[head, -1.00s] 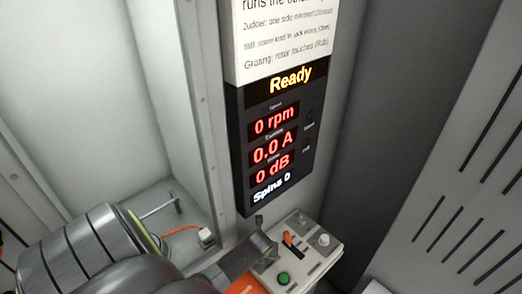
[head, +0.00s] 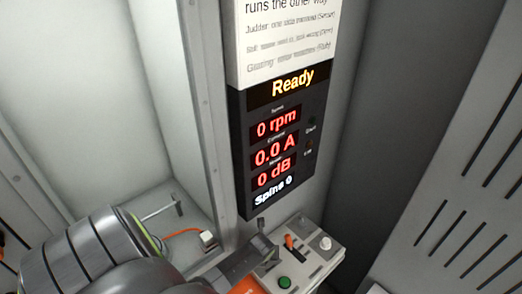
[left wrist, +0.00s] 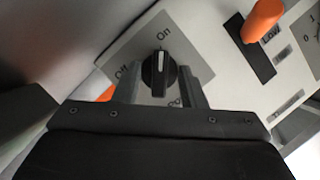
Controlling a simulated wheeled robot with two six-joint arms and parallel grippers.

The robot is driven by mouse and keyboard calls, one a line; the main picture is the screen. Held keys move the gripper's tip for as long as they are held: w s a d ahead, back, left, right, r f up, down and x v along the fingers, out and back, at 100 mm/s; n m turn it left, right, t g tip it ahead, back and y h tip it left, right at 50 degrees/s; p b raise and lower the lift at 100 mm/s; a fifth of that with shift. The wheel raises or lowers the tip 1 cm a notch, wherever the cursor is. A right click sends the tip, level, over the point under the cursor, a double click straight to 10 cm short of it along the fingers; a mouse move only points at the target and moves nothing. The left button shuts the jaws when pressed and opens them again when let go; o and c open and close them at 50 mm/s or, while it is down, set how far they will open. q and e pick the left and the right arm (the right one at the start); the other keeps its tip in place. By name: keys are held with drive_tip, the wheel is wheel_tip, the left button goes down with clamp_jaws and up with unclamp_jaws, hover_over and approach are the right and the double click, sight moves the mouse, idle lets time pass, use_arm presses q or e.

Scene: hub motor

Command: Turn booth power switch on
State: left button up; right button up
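The booth power switch is a black round knob (left wrist: 160,74) with a white pointer line, on a grey plate in the left wrist view. "On" is printed at its upper right and "Off" at its left, partly covered. The pointer stands straight up in the picture, between the two labels and leaning to the On side. My left gripper (left wrist: 160,88) has one finger on each side of the knob, close against it, and looks shut on it. In the head view the left gripper (head: 262,246) is at the control panel's left end and hides the knob. My right gripper is not in view.
The control panel (head: 318,262) also carries an orange lever (head: 289,242), a green button (head: 284,282) and a pale knob (head: 325,243). Above it, a lit display (head: 275,150) reads Ready, 0 rpm, 0.0 A, 0 dB. Booth walls stand close on the left.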

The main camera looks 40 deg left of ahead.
use_arm(q)
drive_tip(key=shift+s+d+r, duration=0.15)
drive_tip(key=shift+r, duration=0.25)
drive_tip(key=shift+b+v, duration=0.5)
drive_tip(key=shift+v, duration=0.4)
drive_tip(key=s+d+b, duration=0.2)
drive_tip(key=s+d, duration=0.5)
drive_tip(key=s, duration=0.2)
drive_tip(key=shift+d, duration=0.3)
drive_tip(key=shift+s, duration=0.1)
